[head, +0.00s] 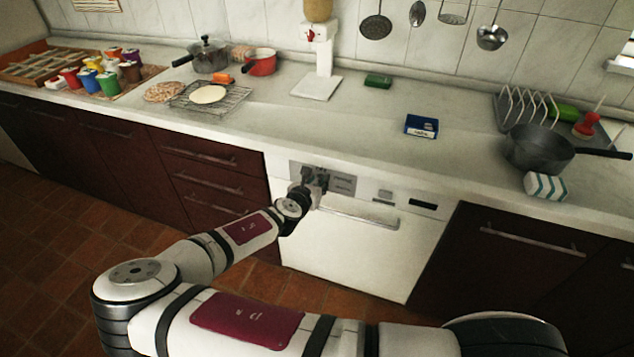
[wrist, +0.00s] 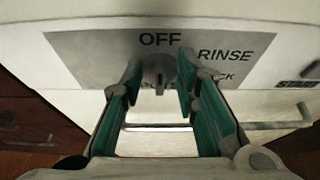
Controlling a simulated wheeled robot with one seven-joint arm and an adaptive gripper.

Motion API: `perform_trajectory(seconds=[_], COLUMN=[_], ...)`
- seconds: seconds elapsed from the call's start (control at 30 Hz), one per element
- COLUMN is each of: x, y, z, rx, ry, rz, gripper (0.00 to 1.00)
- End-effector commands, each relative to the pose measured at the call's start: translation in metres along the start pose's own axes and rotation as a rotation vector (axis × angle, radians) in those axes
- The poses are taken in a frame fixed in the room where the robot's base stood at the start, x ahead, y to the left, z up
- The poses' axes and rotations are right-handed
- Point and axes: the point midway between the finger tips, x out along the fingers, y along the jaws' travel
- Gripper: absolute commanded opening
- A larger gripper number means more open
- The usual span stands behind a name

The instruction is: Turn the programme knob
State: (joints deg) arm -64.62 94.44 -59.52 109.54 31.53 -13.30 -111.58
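The programme knob (wrist: 159,73) is a dark grey dial in the wrist view, on a grey label plate (wrist: 85,55) with the words OFF and RINSE and other partly hidden lettering. The plate is on the front panel of the white dishwasher (head: 350,243). My gripper (wrist: 158,82) is at the knob, with one finger on each side of it. The fingers stand apart, and a gap seems to show beside the knob; firm contact cannot be made out. In the head view my gripper (head: 316,180) hides the knob.
The dishwasher handle (head: 357,212) runs below the panel. Dark drawers (head: 205,180) stand to the left and a dark cabinet (head: 520,255) to the right. The worktop (head: 330,125) above holds a blue box (head: 421,126), a grey pan (head: 538,150) and a white stand (head: 317,85).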

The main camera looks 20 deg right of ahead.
Motion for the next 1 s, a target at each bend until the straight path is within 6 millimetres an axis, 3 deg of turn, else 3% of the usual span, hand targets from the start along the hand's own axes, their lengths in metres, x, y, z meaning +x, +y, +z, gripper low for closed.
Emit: perform_trajectory(seconds=[0.17, 0.3, 0.33, 0.73, 1.0], x=[-0.0001, -0.0002, -0.0002, -0.0006, -0.0011], y=[0.0001, 0.0002, 0.0002, -0.001, -0.0058], z=[-0.0001, -0.0001, -0.0001, 0.0003, 0.0003], rx=[0.0, 0.0, -0.001, 0.026, 0.161], ry=[0.0, 0.0, 0.0, 0.0, 0.0], rz=[0.0, 0.0, 0.0, 0.011, 0.067], gripper=[0.28, 0.01, 0.0, 0.0, 0.0])
